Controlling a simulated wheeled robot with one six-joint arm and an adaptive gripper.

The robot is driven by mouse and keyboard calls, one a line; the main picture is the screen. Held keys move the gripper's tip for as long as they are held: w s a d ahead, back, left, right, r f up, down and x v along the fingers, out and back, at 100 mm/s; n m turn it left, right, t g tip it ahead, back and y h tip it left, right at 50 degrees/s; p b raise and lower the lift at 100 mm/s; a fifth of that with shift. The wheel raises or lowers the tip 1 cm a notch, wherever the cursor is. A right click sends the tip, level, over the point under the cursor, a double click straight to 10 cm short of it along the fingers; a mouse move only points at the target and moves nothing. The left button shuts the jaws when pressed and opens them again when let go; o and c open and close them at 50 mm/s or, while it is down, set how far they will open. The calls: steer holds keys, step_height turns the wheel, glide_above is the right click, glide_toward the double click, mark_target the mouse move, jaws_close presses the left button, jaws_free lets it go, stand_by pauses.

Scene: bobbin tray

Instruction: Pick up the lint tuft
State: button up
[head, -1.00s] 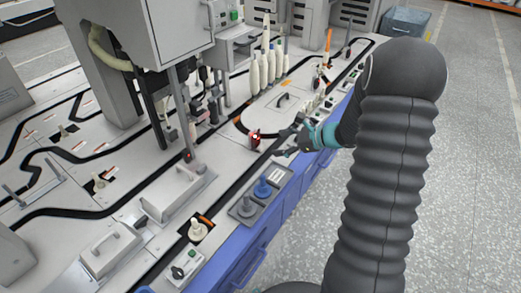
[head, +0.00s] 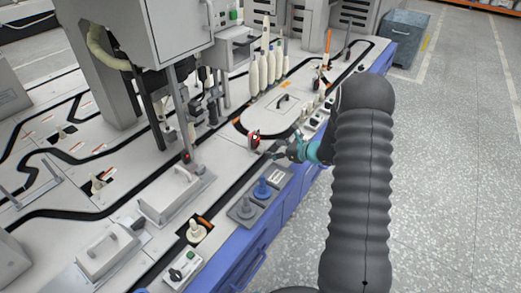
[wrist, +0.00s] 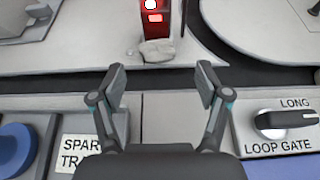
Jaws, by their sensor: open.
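The lint tuft (wrist: 157,50) looks like a small pale grey lump in the wrist view. It lies at the foot of a red post with a lit lamp (wrist: 154,17), at the edge of the black track. My gripper (wrist: 160,80) is open and empty, its two fingers spread apart below the tuft in the picture. The tuft is roughly centred between them and appears beyond the fingertips. In the head view my gripper (head: 271,152) is close to the red post (head: 254,140); the tuft is too small to make out clearly there.
A black track (wrist: 60,82) crosses beyond the fingers. Several cream bobbins (head: 265,68) stand behind the post.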

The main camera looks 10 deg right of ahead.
mark_target(263, 148)
steer(key=shift+x, duration=2.85)
steer(key=shift+s+a, duration=0.15)
steer(key=c, duration=0.7)
steer(key=shift+c, duration=0.2)
